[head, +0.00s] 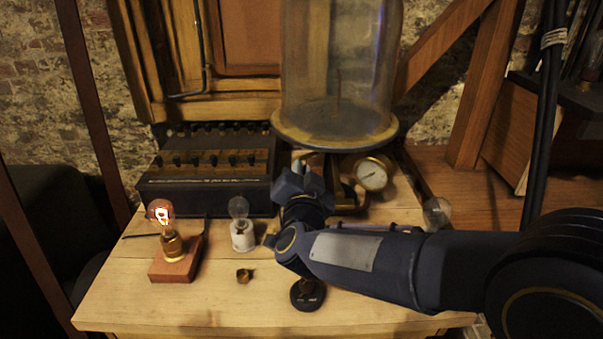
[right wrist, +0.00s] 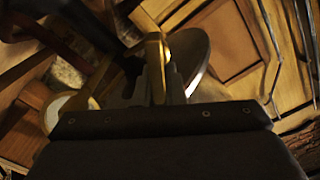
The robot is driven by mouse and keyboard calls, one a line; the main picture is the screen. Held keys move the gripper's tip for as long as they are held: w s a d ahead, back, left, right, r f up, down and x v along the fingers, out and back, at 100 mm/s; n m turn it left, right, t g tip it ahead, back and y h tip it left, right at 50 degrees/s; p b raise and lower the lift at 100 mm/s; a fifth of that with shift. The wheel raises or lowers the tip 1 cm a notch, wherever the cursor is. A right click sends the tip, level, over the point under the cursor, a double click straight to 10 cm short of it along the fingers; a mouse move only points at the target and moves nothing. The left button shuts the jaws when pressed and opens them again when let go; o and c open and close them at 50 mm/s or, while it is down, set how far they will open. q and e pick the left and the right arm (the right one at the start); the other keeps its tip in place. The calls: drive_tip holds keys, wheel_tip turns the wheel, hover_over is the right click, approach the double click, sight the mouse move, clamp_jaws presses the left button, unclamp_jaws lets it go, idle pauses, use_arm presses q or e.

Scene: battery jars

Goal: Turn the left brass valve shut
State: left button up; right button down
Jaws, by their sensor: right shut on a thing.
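My right gripper (head: 299,170) reaches in under the front left of the glass bell jar's round base, and it also shows in the right wrist view (right wrist: 158,85). Its fingers are shut on a yellow brass piece (right wrist: 154,52), which looks like the handle of the left brass valve. In the head view my gripper and wrist hide most of that valve, so its turn angle cannot be told. My left gripper is not in view.
The bell jar (head: 340,70) stands just behind my right gripper. A brass pressure gauge (head: 373,173) is to its right and a black switch box (head: 207,190) to its left. A glowing bulb on a wooden block (head: 176,260), a white-based bulb (head: 242,236) and a small brass piece (head: 244,276) stand in front.

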drive_tip(key=c, duration=1.5)
unclamp_jaws()
drive_tip(key=s, duration=0.8)
drive_tip(key=shift+c, duration=0.4)
